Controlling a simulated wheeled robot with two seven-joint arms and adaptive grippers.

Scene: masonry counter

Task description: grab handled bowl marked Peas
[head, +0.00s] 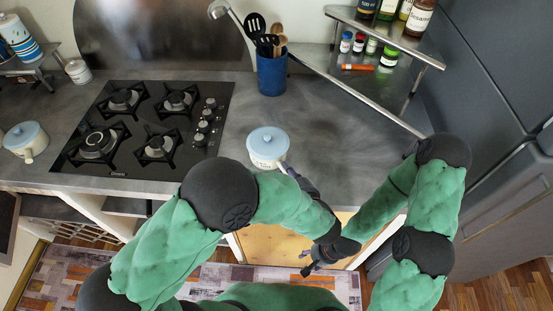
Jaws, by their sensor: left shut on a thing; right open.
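A handled bowl with a pale blue lid (268,137) and a cream body sits upright on the grey counter near its front edge. Some dark lettering shows on its front but is too small to read. My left gripper (284,167) is at the bowl's front right side, shut on its handle; the fingertips are small and partly hidden. My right gripper (308,269) is open and empty, low in front of the counter. A similar handled bowl with a blue lid (25,141) stands at the far left; its marking is not readable.
A black gas hob (145,126) lies left of the near bowl. A blue utensil pot (271,74) stands behind it. A metal corner shelf (385,38) with jars and bottles is at the back right. The counter (330,130) right of the bowl is clear.

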